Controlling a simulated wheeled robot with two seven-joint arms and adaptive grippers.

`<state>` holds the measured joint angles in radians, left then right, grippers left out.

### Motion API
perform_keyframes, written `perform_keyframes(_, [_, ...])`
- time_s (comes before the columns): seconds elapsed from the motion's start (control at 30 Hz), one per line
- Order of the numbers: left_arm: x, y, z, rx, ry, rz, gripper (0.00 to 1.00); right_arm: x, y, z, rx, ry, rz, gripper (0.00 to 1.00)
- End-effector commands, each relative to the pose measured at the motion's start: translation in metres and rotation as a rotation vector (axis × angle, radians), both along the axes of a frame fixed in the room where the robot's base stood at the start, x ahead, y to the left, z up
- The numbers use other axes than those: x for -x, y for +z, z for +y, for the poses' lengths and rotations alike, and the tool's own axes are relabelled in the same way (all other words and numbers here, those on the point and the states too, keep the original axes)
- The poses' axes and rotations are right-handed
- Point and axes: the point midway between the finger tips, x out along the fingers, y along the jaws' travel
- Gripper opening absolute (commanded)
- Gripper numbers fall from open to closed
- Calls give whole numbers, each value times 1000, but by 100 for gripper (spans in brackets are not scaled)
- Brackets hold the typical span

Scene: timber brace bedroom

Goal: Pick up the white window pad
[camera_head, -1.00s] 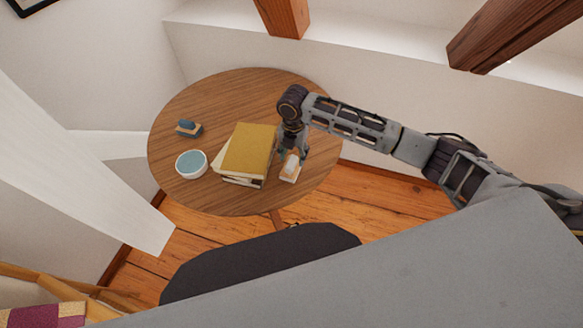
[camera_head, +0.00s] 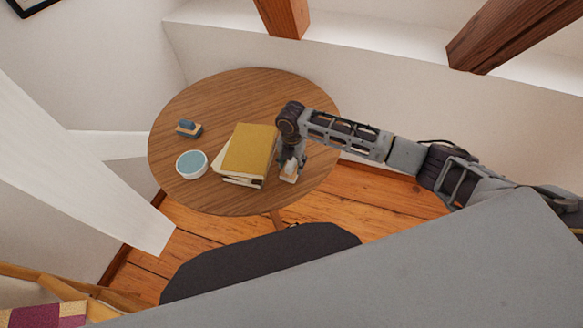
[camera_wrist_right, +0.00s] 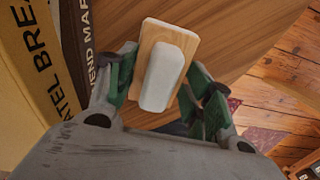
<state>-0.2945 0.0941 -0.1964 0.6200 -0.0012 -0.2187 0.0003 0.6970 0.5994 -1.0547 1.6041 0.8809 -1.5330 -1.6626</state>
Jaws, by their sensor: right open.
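The white window pad (camera_wrist_right: 162,77) is a white block on a light wooden backing, lying on the round table. In the head view the pad (camera_head: 288,172) is near the table's front right edge, partly hidden by my gripper. My right gripper (camera_wrist_right: 160,92) is open. Its green-lined fingers stand on both sides of the pad in the wrist view, with no clear grip on it. In the head view the right gripper (camera_head: 291,163) is just over the pad, beside the books. My left gripper is not in view.
A stack of books with a yellow cover (camera_head: 249,150) stands close to the left of the pad. A white bowl (camera_head: 191,164) and a blue pad with a wooden base (camera_head: 188,129) are on the left of the round table (camera_head: 215,95). The table's back is clear.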

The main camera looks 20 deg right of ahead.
Motion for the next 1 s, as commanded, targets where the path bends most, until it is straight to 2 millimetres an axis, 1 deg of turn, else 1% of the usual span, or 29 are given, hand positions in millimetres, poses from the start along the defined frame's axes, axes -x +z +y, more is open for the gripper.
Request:
perform_keyframes(0.43, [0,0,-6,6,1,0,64,0,-1,0,0,1,0,52])
perform_keyframes(0.47, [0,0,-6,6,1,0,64,0,0,0,-1,1,1,49])
perform_keyframes(0.83, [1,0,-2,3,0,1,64,0,0,0,-1,1,1,2])
perform_keyframes(0.87, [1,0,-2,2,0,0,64,0,0,0,-1,1,-1,0])
perform_keyframes(1.0, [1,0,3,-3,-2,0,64,0,0,0,-1,1,-1,0])
